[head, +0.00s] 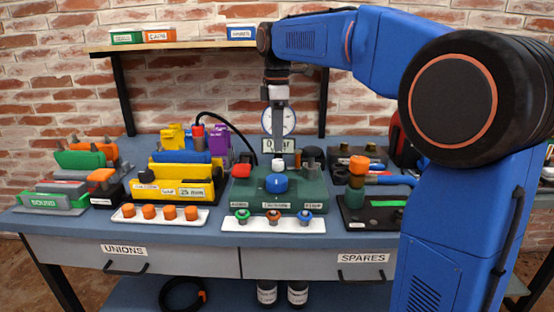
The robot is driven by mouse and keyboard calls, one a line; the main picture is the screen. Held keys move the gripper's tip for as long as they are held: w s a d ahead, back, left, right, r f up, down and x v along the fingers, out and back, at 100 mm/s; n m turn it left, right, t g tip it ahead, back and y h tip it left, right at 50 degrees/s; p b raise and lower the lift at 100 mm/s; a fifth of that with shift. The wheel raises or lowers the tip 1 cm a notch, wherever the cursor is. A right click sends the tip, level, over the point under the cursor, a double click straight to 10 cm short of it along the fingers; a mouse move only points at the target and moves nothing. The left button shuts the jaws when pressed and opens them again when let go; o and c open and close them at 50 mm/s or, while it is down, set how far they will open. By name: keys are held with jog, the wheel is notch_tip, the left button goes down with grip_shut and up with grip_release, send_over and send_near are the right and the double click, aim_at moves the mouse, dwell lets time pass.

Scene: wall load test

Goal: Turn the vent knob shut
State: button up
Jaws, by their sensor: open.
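A green test block (304,188) stands at the middle of the bench, with a round white gauge (289,121) rising behind it. It carries a red knob (242,166) at the left, a blue rounded knob (276,183) at the front, and a black knob (312,156) at the back right. I cannot tell which is the vent knob; no readable label marks it. My gripper (280,150) points straight down over the block, behind the blue knob and just above a small white part (278,165). It is open and seems empty. It partly hides the gauge; contact is unclear.
White trays with small orange caps (149,212) and several coloured fittings (273,217) lie in front. A yellow bin (172,183) stands left, a black holder (368,217) right. A shelf with boxes (160,36) is behind. A black hose (225,122) arcs left of my gripper.

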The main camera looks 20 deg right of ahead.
aim_at(277, 161)
notch_tip(277, 161, down, 8)
jog(key=shift+w+r, duration=0.1)
jog(key=shift+r, duration=0.15)
jog(key=c, duration=1.1)
